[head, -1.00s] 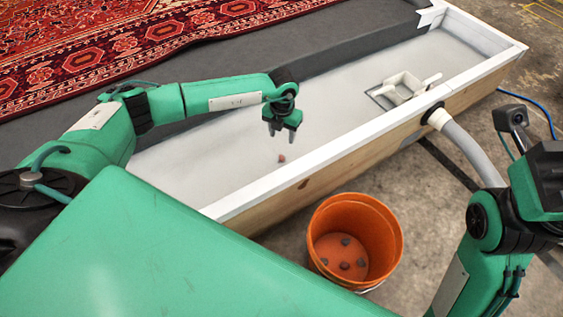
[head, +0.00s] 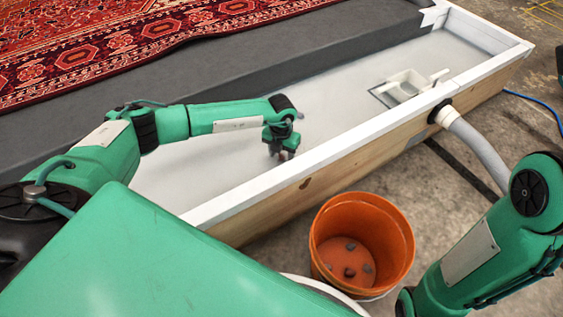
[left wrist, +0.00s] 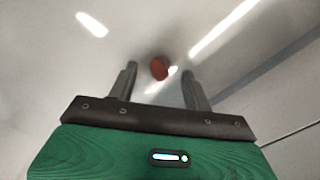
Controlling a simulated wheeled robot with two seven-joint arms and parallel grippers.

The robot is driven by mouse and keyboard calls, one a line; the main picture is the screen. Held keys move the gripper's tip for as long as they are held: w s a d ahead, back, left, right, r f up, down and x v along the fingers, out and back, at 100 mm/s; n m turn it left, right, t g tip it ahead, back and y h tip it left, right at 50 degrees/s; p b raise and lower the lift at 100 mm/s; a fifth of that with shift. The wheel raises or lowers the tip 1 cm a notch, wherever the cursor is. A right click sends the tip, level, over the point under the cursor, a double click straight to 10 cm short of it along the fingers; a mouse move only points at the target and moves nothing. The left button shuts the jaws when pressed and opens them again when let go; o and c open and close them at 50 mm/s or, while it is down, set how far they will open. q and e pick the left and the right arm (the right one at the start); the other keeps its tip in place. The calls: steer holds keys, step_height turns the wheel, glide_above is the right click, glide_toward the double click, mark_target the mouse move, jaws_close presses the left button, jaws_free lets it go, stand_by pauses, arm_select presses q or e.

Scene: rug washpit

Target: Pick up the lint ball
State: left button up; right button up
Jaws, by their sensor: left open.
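The lint ball is small, round and reddish brown; in the left wrist view the lint ball (left wrist: 160,67) lies on the pale floor of the wash pit between the fingertips. My left gripper (head: 281,154) is low over the pit floor, fingers pointing down. In the left wrist view the left gripper (left wrist: 159,72) is open, one finger on each side of the ball, and I see no grip on it. In the head view the gripper mostly hides the ball. My right arm shows at the lower right, but its gripper is out of the picture.
The pit's white-topped wooden wall (head: 330,148) runs close beside my left gripper. An orange bucket (head: 391,232) with several small lumps stands outside it. A drain box (head: 409,86) and grey hose (head: 475,148) are farther right. A patterned red rug (head: 90,55) lies behind.

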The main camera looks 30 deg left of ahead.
arm_select(q)
steer(key=shift+f, duration=0.3)
jaws_close()
steer(key=shift+r, duration=0.1)
stand_by(0.4)
